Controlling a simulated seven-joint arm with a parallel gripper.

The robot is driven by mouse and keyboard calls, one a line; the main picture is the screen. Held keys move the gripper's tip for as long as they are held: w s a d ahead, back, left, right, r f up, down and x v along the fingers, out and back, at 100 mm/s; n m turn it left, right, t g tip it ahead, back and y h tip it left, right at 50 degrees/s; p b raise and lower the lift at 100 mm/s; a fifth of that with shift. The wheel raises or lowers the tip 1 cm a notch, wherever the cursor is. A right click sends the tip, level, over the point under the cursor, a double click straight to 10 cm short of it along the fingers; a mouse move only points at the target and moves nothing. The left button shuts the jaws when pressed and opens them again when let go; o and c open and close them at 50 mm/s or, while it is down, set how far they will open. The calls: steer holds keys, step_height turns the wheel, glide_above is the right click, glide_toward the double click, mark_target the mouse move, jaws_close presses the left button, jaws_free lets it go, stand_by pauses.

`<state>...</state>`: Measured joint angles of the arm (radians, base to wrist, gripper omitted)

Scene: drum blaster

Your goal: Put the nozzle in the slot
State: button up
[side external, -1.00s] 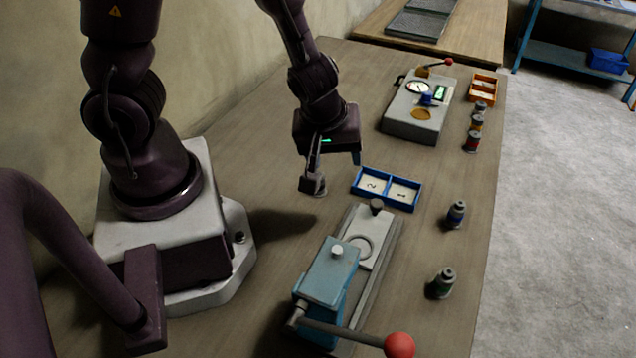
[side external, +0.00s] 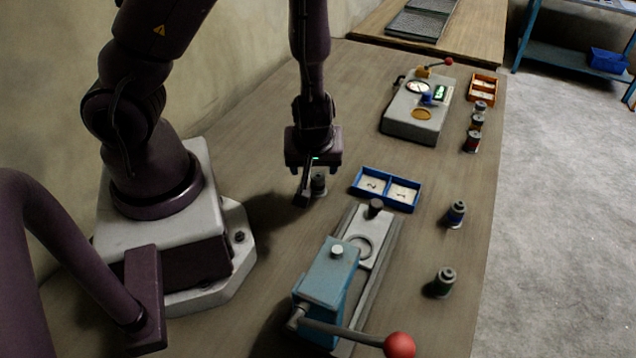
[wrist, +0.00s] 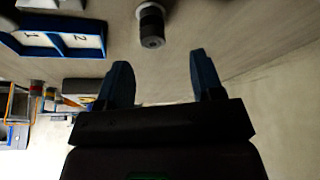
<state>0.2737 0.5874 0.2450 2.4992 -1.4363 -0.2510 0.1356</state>
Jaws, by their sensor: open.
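A small grey and dark cylinder, which looks like a nozzle (side external: 319,184), stands upright on the table left of the blue tray. It also shows in the wrist view (wrist: 151,25), ahead of the gap between my fingertips. My gripper (side external: 316,176) is open and hangs over and beside this nozzle. In the wrist view my gripper (wrist: 160,65) has nothing between its fingers. The blue tray (side external: 388,200) has two empty compartments marked 2 and 1. The light-blue machine (side external: 329,275) has a slide plate (side external: 376,238) with a round recess. I cannot tell which of these is the slot.
A blue-banded cylinder (side external: 456,214) and a green-banded one (side external: 443,282) stand right of the machine. Its red-knobbed lever (side external: 399,345) sticks out at the front. A grey gauge box (side external: 413,122), an orange tray (side external: 482,88) and several small cylinders are farther back.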

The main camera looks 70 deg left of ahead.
mark_target(318, 176)
steer(key=shift+w+d+x, duration=0.1)
steer(key=shift+x, duration=0.9)
steer(key=shift+w+d+x, duration=0.15)
steer(key=shift+x, duration=0.85)
steer(key=shift+w+d+x, duration=0.1)
steer(key=shift+x, duration=0.9)
jaws_close()
